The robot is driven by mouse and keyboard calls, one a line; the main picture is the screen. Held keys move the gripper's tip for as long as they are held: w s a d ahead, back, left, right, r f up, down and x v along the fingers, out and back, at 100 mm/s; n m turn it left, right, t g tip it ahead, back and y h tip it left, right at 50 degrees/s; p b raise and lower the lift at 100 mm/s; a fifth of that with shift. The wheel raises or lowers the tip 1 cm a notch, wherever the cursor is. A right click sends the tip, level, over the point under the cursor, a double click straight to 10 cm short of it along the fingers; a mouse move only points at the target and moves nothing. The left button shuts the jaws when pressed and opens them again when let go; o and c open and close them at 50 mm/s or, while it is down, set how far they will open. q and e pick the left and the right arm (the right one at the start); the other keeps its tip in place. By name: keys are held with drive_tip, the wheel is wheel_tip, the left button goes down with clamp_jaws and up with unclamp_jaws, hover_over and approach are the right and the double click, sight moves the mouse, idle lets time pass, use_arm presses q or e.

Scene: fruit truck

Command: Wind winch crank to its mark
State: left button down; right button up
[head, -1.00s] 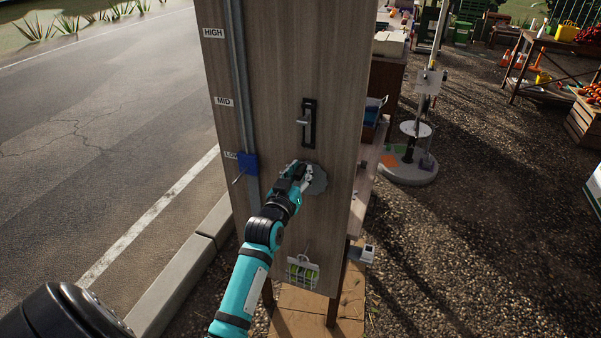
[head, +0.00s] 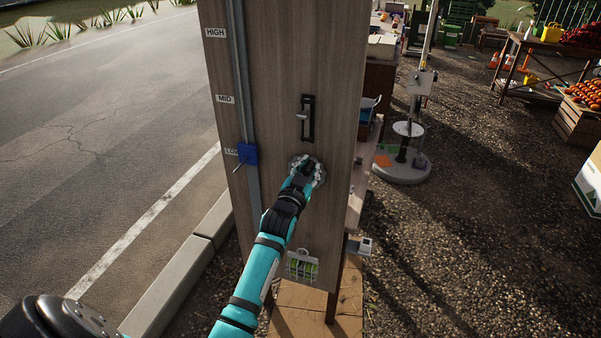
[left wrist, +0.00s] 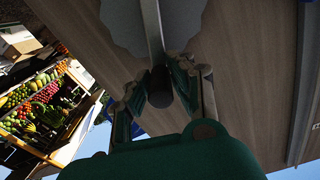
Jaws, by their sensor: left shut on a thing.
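The winch's round grey plate (head: 319,171) is on the wooden panel, largely hidden by my left gripper (head: 303,170). In the left wrist view the grey plate (left wrist: 125,25) shows with a crank arm (left wrist: 152,30) across it. The crank's dark handle (left wrist: 160,88) sits between the fingers of my left gripper (left wrist: 160,92), which is shut on it. A blue slider (head: 247,154) is on a vertical rail (head: 241,80), beside the LOW label (head: 231,151). The MID label (head: 226,99) and HIGH label (head: 215,33) are above. My right gripper is not in view.
A black latch with a grey lever (head: 306,118) is above the winch. A small rack (head: 302,266) hangs below. A round-based stand (head: 402,165) and fruit tables are to the right. Road and kerb (head: 180,265) lie left.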

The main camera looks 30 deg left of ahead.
use_arm(q)
drive_tip(key=shift+w+d+f+m, duration=0.1)
drive_tip(key=shift+d+f+m, duration=0.15)
drive_tip(key=shift+m, duration=0.25)
drive_tip(key=shift+d+f+m, duration=0.1)
drive_tip(key=shift+d+m, duration=0.15)
drive_tip(key=shift+m, duration=0.25)
wheel_tip(320, 180, down, 11)
drive_tip(key=m+b, duration=0.6)
drive_tip(key=m, duration=1.7)
drive_tip(key=shift+m, duration=0.3)
drive_tip(key=shift+a+f, duration=0.1)
drive_tip(key=c, duration=1.2)
unclamp_jaws()
